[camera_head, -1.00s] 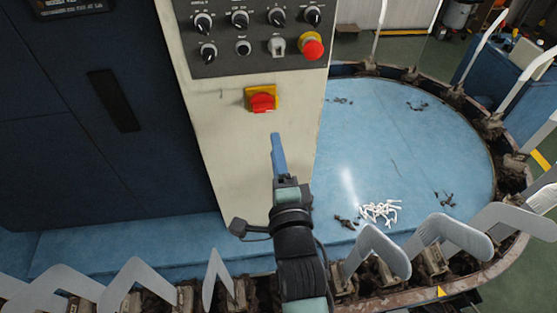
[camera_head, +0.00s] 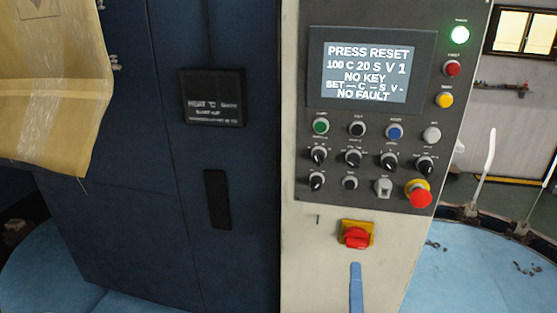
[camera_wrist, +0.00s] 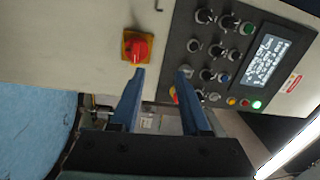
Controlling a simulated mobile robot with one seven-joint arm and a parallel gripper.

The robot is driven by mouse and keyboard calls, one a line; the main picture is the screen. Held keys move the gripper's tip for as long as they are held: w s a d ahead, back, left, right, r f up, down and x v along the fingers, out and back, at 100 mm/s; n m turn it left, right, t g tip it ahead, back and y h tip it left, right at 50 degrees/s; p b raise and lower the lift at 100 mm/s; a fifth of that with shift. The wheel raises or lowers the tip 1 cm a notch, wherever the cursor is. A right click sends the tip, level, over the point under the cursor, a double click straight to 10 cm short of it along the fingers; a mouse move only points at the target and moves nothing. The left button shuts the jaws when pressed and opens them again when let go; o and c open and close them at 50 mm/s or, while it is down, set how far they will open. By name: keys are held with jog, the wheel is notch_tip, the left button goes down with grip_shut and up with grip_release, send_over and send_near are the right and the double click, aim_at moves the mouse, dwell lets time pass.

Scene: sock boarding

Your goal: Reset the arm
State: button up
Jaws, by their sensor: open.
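My gripper (camera_wrist: 161,74) is open and empty in the wrist view, its two blue fingers apart in front of the control cabinet. In the head view only a blue finger of my gripper (camera_head: 356,288) shows at the bottom edge, below the red rotary switch; the rest of the arm is out of frame. The red switch on its yellow plate (camera_head: 357,236) also shows in the wrist view (camera_wrist: 137,47), just beyond the left fingertip. The panel display (camera_head: 365,72) reads "PRESS RESET", "NO KEY" and "NO FAULT"; it appears turned sideways in the wrist view (camera_wrist: 273,60).
The panel has knobs, coloured buttons, a red emergency stop (camera_head: 420,197) and a lit green lamp (camera_head: 460,35). A dark blue cabinet (camera_head: 120,200) stands left, with a yellowish sheet (camera_head: 50,90) hanging there. A blue round table (camera_head: 470,270) lies lower right.

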jog(key=w+a+r+n+t+y+b, duration=0.1)
jog(key=a+r+n, duration=0.15)
jog(key=r, duration=0.35)
jog(key=w+a+r+n+t, duration=0.1)
jog(key=a+r+n+t, duration=0.15)
jog(key=r, duration=0.35)
jog(key=s+a+r+n+t+y+b, duration=0.1)
jog(key=s+a+r+n+t, duration=0.1)
jog(key=r+n, duration=0.3)
jog(key=s+a+r+n+t+y+b, duration=0.1)
jog(key=s+a+r+n, duration=0.3)
jog(key=r, duration=0.7)
jog(key=s+a+r+n+t+y+b, duration=0.1)
jog(key=s+a+r+n+t, duration=0.1)
jog(key=s+r+n, duration=0.3)
notch_tip(320, 180, up, 4)
jog(key=shift+s+a+f+n+t+y, duration=0.1)
jog(key=shift+s+a+n+t+y, duration=0.2)
jog(key=shift+a, duration=0.4)
jog(key=shift+w, duration=0.1)
